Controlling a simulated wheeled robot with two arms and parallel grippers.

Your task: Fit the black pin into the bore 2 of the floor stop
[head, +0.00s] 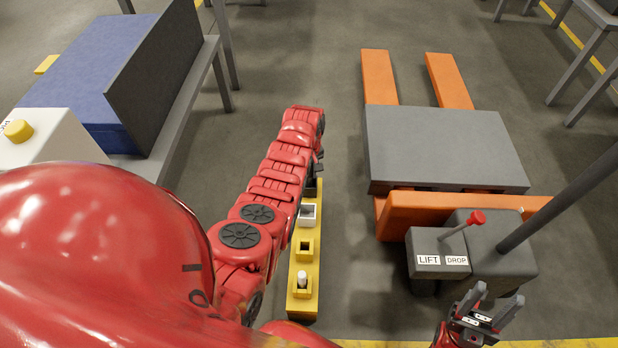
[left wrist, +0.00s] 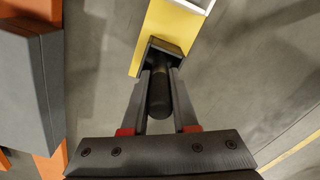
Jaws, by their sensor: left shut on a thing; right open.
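The yellow floor stop (head: 293,310) lies on the floor as a long bar with several raised sockets. A black socket (left wrist: 176,50) is at its far end, a white socket (head: 309,221) comes nearer, then an empty-looking yellow socket (head: 305,257). The nearest yellow socket (head: 301,294) holds a white pin (head: 302,279). My left gripper (left wrist: 161,82) is shut on the black pin (left wrist: 159,100), whose far end is at the black socket; I cannot tell how deep it sits. In the head view my left arm hides the pin and most of that socket. My right gripper (head: 497,311) is open and empty.
An orange pallet truck (head: 448,212) with a grey load (head: 440,145) and a red lever (head: 476,217) stands to the right. A bench (head: 190,95) with a blue box (head: 95,75) stands to the left. Floor between stop and truck is clear.

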